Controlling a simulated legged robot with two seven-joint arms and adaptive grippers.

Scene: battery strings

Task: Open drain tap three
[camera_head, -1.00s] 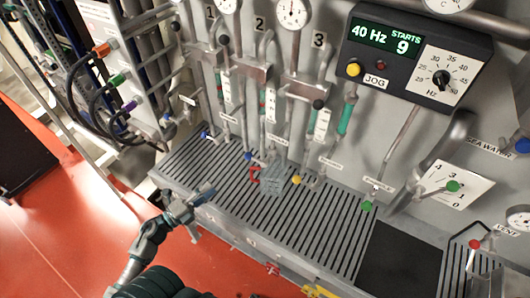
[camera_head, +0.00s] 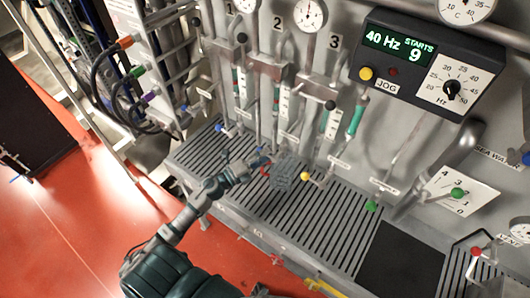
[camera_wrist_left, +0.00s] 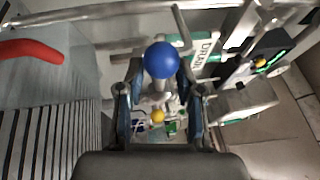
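My left gripper (camera_head: 258,162) reaches over the slotted grating beside the row of taps. In the left wrist view its fingers (camera_wrist_left: 160,105) are apart with nothing gripped. A blue ball-ended tap lever (camera_wrist_left: 160,60) shows between and above the fingers, near a label reading DRAIN (camera_wrist_left: 205,52). A yellow ball knob (camera_wrist_left: 157,116) shows farther off between the fingers; in the head view the yellow knob (camera_head: 305,176) is right of my gripper. My right gripper is not in view.
A green knob (camera_head: 372,206) is farther right. The control box (camera_head: 425,65) reads 40 Hz, STARTS 9. The slotted grating (camera_head: 310,225) is open in front.

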